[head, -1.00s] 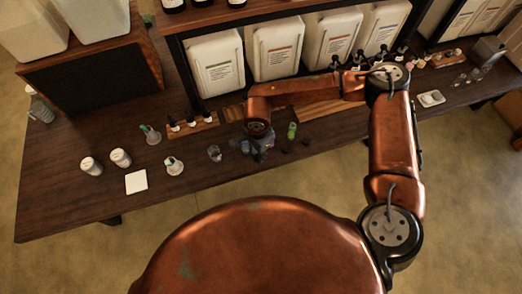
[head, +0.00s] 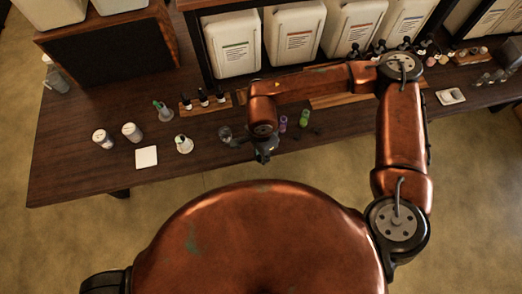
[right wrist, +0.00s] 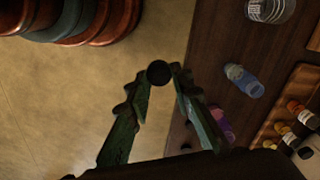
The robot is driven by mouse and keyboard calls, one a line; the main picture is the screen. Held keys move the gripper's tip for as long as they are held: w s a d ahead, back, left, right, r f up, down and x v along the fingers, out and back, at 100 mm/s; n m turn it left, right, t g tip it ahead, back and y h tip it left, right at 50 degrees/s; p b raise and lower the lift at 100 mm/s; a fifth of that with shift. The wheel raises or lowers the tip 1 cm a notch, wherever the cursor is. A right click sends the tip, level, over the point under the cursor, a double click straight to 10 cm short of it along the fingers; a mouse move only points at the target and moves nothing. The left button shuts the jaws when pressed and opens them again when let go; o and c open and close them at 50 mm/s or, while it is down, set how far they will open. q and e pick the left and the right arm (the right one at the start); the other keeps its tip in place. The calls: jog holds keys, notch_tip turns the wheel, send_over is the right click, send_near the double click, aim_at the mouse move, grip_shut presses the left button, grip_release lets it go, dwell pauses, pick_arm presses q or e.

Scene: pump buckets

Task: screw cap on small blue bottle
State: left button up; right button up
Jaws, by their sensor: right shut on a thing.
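My right gripper (head: 264,152) is near the table's front edge in the head view. In the right wrist view, its green fingertips (right wrist: 160,76) are shut on a round black cap (right wrist: 158,73). In the head view the wrist and gripper largely cover the bottle, and the cap cannot be made out. My left gripper is not in view.
A purple bottle (head: 283,122) and a green bottle (head: 304,117) stand right of my wrist. A clear glass jar (head: 225,133) stands to the left. Dark-capped bottles (head: 203,97) sit on a wooden tray behind. Large white containers (head: 292,32) line the back.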

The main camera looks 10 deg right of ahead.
jog(key=w+d+r+n, duration=0.2)
jog(key=d+r+n, duration=0.1)
jog(key=d+n, duration=0.3)
jog(key=w+d+r+n, duration=0.2)
jog(key=d+r+n, duration=0.1)
jog(key=d+n, duration=0.4)
jog(key=shift+d+r, duration=0.2)
jog(key=shift+d, duration=0.05)
jog(key=shift+w+a, duration=0.1)
jog(key=shift+w, duration=0.05)
